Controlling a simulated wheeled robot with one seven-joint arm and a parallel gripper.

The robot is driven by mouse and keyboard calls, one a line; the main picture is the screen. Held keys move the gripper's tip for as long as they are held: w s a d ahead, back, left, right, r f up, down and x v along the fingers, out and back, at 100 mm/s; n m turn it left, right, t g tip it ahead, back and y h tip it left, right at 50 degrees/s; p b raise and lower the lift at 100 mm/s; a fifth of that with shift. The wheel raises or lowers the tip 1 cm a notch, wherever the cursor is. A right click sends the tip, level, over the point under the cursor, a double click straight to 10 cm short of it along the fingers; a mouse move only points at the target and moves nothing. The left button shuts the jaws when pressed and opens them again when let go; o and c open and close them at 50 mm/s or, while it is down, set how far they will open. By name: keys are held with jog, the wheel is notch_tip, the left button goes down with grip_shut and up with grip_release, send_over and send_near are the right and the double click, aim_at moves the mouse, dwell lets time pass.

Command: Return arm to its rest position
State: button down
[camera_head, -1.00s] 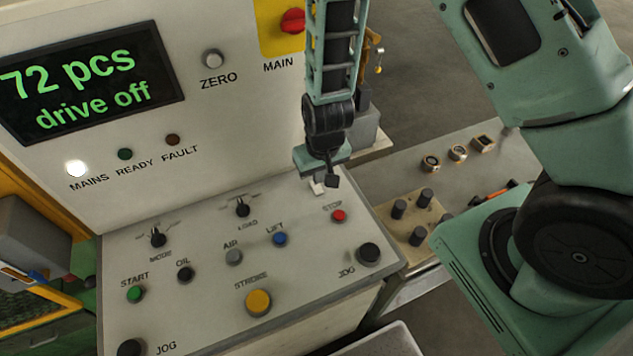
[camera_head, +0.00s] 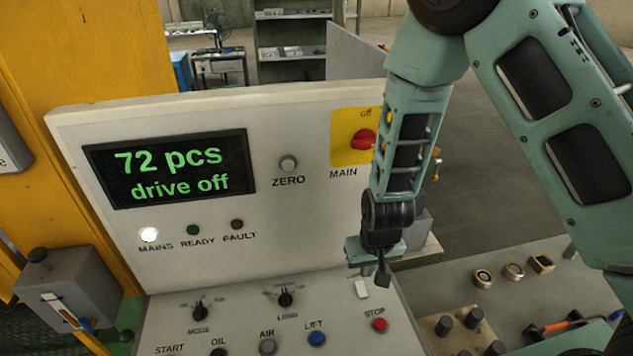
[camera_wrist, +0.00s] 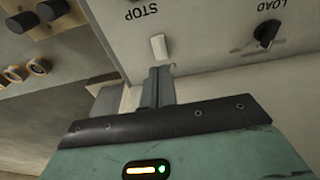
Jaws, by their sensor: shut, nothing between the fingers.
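My gripper (camera_head: 362,284) hangs from my green arm over the right part of the control panel (camera_head: 140,281), above and left of the red STOP button (camera_head: 380,324). In the wrist view its fingers (camera_wrist: 158,76) are together and hold nothing. A small white switch (camera_wrist: 158,46) is just beyond the fingertips; whether they touch it I cannot tell. The LOAD knob (camera_wrist: 267,32) is to the right of it in the wrist view.
The display (camera_head: 170,168) reads "72 pcs, drive off", and the MAINS lamp (camera_head: 149,234) is lit white. A red MAIN switch (camera_head: 363,140) is close to my forearm. A bench (camera_head: 450,275) with knobs and round parts stands at right. Open floor lies behind.

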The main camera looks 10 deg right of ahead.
jog(key=s+a+r+n+g+y+b, duration=0.1)
jog(key=s+a+r+n+b, duration=0.25)
jog(key=s+b, duration=0.3)
jog(key=s+a+r+n+g+y+b, duration=0.1)
jog(key=s+a+r+n+b, duration=0.1)
jog(key=s+a+r+b, duration=0.4)
jog(key=s+d+n+h+b, duration=0.1)
jog(key=s+d+n, duration=0.1)
jog(key=s, duration=0.5)
jog(key=shift+s+d+f+b, duration=0.2)
jog(key=shift+d+f+b, duration=0.15)
jog(key=shift+d, duration=0.25)
